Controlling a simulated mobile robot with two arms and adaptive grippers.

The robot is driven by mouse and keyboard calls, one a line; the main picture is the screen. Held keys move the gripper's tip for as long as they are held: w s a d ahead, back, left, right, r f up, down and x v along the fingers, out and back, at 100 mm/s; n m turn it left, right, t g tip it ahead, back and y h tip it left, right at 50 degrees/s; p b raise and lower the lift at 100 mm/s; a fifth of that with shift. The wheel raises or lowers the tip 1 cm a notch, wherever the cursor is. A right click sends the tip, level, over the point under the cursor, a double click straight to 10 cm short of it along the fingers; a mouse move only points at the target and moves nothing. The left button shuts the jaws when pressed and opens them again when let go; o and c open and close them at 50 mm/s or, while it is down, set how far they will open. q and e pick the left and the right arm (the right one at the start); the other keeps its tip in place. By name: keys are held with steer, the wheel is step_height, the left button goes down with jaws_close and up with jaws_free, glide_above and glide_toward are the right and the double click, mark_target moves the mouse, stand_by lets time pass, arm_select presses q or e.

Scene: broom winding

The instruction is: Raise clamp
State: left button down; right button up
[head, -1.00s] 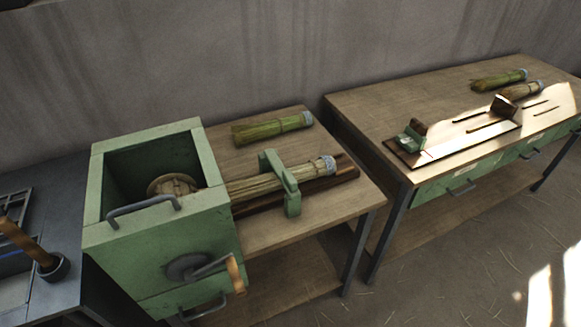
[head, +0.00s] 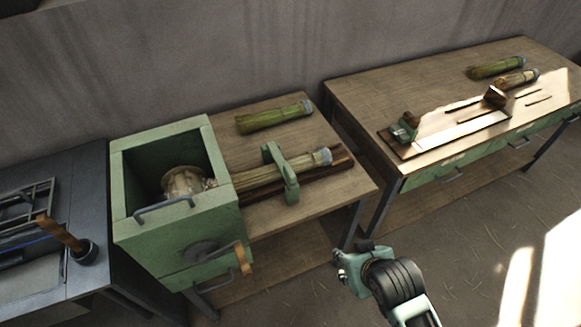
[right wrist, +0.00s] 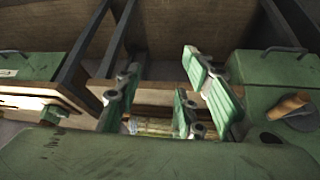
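The green clamp (head: 281,173) stands across a straw broom bundle (head: 255,176) on the wooden table beside the green box. The bundle's blue-bound end sticks out to the right of the clamp, and its other end reaches the box. My right gripper (head: 352,262) is in front of the table, to the lower right of the clamp and apart from it. In the right wrist view its green fingers (right wrist: 163,68) are spread with nothing between their tips. I cannot clearly make out the clamp there. My left gripper is not in view.
The green winding box (head: 180,225) with a wooden-handled crank (head: 243,259) stands left of the clamp. A green bundle (head: 274,117) lies behind it. A second table (head: 365,100) on the right holds a cutting board and two bundles. Open floor lies in front.

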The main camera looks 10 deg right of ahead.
steer(key=w+a+r+t+y, duration=0.15)
steer(key=w+a+t, duration=0.25)
steer(key=w, duration=0.7)
steer(key=n+t+y, duration=0.2)
steer(key=t, duration=0.1)
glide_toward(294, 178)
steer(key=x, duration=0.5)
steer(key=shift+w+d+f, duration=0.1)
steer(key=shift+w+f, duration=0.05)
steer(key=shift+p+x, duration=0.55)
steer(key=shift+x, duration=3.1)
jaws_close()
